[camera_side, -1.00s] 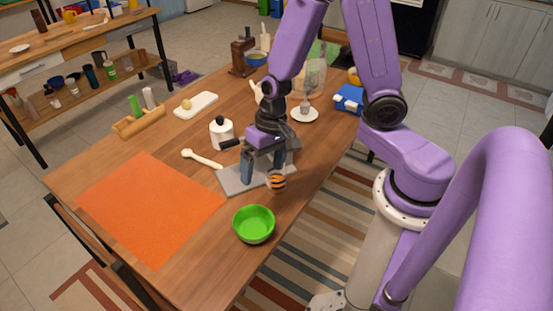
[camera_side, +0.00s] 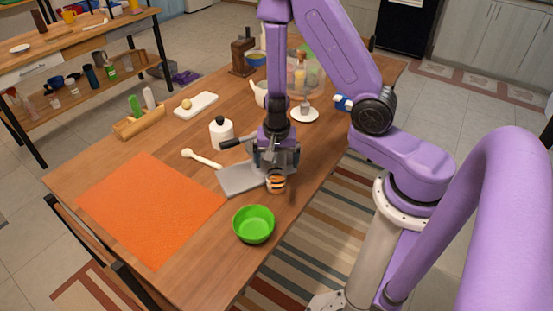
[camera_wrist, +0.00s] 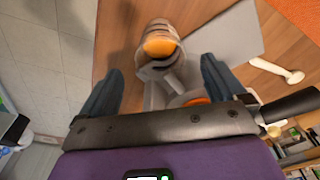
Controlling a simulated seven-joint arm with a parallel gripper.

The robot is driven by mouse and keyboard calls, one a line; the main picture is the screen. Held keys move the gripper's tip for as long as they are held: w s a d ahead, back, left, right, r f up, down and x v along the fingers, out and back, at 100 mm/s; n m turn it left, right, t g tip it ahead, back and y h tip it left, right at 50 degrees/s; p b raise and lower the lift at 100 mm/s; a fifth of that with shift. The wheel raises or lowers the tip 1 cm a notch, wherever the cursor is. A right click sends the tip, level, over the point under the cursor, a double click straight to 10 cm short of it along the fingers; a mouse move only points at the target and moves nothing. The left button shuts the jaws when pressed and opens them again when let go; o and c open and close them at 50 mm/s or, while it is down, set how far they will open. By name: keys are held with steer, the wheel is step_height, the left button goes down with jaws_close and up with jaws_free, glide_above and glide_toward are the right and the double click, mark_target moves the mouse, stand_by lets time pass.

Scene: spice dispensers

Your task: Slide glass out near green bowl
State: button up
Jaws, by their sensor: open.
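A small glass (camera_side: 277,184) with orange and dark stripes stands at the right front edge of a grey board (camera_side: 237,180). The green bowl (camera_side: 253,226) sits in front of it, close to the table's edge, with a gap between them. My gripper (camera_side: 275,162) is just behind the glass and above the board. In the wrist view, my gripper (camera_wrist: 162,82) is open, and the glass (camera_wrist: 160,46) shows ahead, between the lines of the two fingers. I cannot tell whether a finger touches it. Part of the board is hidden by my gripper.
An orange mat (camera_side: 150,210) lies at the left. The table between board and bowl is clear.

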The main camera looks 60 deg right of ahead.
mark_target(276, 180)
steer(key=shift+f, duration=0.1)
steer(key=shift+w+d+f, duration=0.1)
steer(key=shift+d+f, duration=0.05)
steer(key=shift+f, duration=1.05)
steer(key=shift+w+d+f, duration=0.1)
steer(key=shift+f, duration=1.1)
steer(key=shift+w+d+f, duration=0.1)
steer(key=shift+d+f, duration=0.05)
steer(key=shift+f, duration=1.05)
steer(key=shift+a, duration=0.1)
steer(key=c, duration=1.3)
